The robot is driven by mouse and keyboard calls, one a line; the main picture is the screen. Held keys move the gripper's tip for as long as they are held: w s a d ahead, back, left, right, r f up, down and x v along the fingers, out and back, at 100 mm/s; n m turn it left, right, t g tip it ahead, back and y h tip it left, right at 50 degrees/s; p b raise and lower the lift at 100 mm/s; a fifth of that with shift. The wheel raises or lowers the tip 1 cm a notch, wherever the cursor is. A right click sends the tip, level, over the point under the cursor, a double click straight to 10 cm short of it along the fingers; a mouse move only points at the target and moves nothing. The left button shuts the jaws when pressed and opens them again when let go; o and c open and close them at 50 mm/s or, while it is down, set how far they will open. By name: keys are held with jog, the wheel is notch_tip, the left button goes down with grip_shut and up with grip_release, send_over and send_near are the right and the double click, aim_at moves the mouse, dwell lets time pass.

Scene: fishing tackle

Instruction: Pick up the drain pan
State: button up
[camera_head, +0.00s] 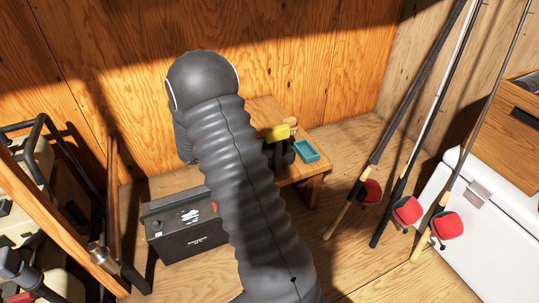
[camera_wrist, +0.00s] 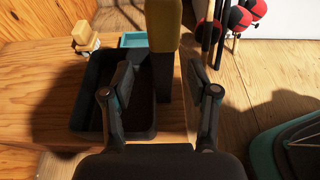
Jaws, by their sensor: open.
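A black open pan (camera_wrist: 86,112), which looks like the drain pan, sits on a wooden bench (camera_wrist: 40,75) in the wrist view. My gripper (camera_wrist: 160,82) is open above it, with the left finger over the pan's inside and the right finger beyond its right side. I cannot tell whether either finger touches it. An upright yellow-topped thing with a dark lower part (camera_wrist: 163,28) stands between the fingers, by the pan's right side. In the head view my arm hides most of the pan and the gripper.
A small teal tray (camera_head: 308,151) lies on the bench behind the pan. Small wooden blocks (camera_wrist: 84,38) stand at the back left. A dark battery-like box (camera_head: 185,228) is on the floor at left. Rods with red reels (camera_head: 406,209) and a white cooler (camera_head: 480,215) are at right.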

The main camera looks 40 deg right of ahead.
aim_at(273, 148)
jog(key=shift+x, duration=2.95)
jog(key=shift+a, duration=0.1)
grip_shut()
